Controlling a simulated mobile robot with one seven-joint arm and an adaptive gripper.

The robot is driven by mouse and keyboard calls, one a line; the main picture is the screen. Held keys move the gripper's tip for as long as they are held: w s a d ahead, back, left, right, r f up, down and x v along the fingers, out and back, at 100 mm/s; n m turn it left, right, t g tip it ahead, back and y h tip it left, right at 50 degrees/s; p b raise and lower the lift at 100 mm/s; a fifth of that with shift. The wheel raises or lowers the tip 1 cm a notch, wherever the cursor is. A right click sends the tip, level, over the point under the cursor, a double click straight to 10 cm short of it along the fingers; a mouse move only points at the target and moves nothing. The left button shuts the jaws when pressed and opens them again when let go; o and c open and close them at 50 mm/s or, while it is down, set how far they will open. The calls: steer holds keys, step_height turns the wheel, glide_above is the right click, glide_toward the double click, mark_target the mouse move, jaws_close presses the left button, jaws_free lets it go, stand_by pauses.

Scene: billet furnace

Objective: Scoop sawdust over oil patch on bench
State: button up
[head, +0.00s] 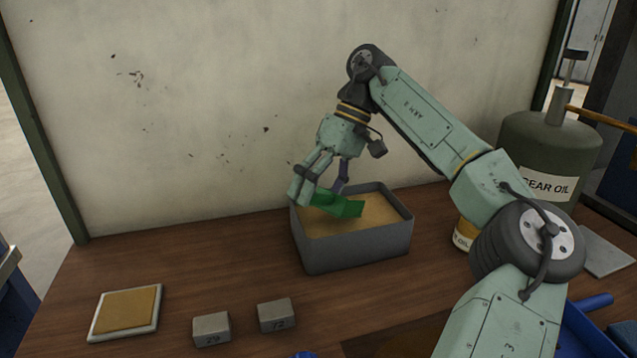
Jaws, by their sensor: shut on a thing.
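A grey box (350,250) stands on the bench, filled with tan sawdust (378,217). My gripper (322,187) is shut on a green scoop (344,206) and holds it over the left part of the box. The scoop's open end points right and slightly down. I cannot tell whether it touches the sawdust, or whether anything is in it. A dark patch (385,344) shows on the bench at the bottom edge, partly hidden by my arm; it may be the oil patch.
A white-rimmed tan pad (125,312) and two grey blocks marked 29 (211,329) and 72 (276,315) lie at the front left. A green gear oil drum (550,160) and a yellow-labelled can (465,236) stand at right. A wall backs the bench.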

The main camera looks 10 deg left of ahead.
mark_target(330, 209)
steer(key=shift+w+d+f, duration=0.1)
steer(key=shift+f, duration=1.45)
steer(key=shift+w+d+f, duration=0.25)
steer(key=shift+w+f, duration=0.1)
steer(key=shift+f, duration=0.25)
steer(key=shift+w+d+f, duration=0.2)
steer(key=shift+w+f, duration=0.15)
steer(key=shift+f, duration=0.2)
steer(key=shift+w+d+f+t+h, duration=0.1)
steer(key=shift+f+t+h, duration=0.1)
steer(key=shift+t+h, duration=0.15)
steer(key=shift+c, duration=0.5)
steer(key=shift+w+d+f+t+h, duration=0.15)
steer(key=shift+f+t+h, duration=0.15)
steer(key=shift+t, duration=0.15)
steer(key=shift+s+a+r+t+h+b, duration=0.2)
steer(key=shift+s+r+t+h+b, duration=0.15)
steer(key=shift+r+b, duration=0.25)
steer(key=shift+s+a+r+t+h+b, duration=0.2)
steer(key=shift+r+t+b, duration=0.3)
steer(key=shift+r, duration=0.2)
steer(key=shift+s+a+r+t+h+b, duration=0.2)
steer(key=shift+s+r+t+b, duration=0.15)
steer(key=shift+r+b, duration=0.3)
steer(key=shift+t, duration=0.3)
steer(key=shift+a+r+p, duration=0.15)
steer(key=shift+r+p, duration=1.5)
steer(key=shift+r, duration=1.3)
